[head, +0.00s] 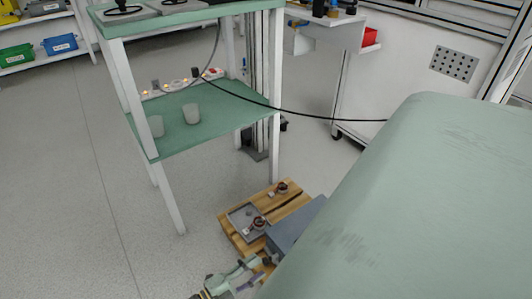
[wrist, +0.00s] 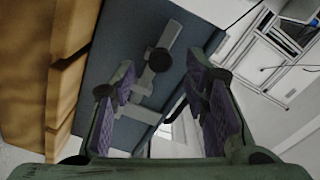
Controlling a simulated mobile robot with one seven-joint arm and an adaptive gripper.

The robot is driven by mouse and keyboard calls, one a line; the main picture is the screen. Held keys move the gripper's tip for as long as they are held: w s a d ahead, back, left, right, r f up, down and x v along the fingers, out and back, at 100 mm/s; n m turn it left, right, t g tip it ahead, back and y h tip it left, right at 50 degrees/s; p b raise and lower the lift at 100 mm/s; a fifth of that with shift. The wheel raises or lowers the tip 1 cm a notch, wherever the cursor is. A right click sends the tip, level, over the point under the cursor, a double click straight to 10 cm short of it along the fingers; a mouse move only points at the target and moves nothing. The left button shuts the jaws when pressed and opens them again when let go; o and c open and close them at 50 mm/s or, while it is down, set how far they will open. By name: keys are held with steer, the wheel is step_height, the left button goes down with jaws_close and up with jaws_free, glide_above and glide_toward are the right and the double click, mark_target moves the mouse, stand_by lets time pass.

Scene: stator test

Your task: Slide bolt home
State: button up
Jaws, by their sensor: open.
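In the wrist view, a grey sliding bolt (wrist: 146,82) with a round dark knob (wrist: 158,61) is mounted on a flat blue-grey panel (wrist: 113,35). My gripper (wrist: 152,88) is open, with its purple-padded fingers left and right of the bolt in the picture. The knob shows beyond and between the fingertips, and nothing is gripped. I cannot tell the exact gap to the knob. In the head view, my gripper (head: 262,268) is low at the bottom, beside the blue-grey box (head: 290,235). The bolt cannot be made out there.
The box sits by a wooden pallet (head: 238,237) that carries a grey tray (head: 236,214) and small copper-coloured wound parts (head: 282,187). The pallet's wood (wrist: 30,60) is close at left in the wrist view. A green-shelved table (head: 215,118) stands behind. Floor at left is clear.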

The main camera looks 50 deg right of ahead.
steer(key=shift+x, duration=2.25)
steer(key=shift+f, duration=0.1)
jaws_close()
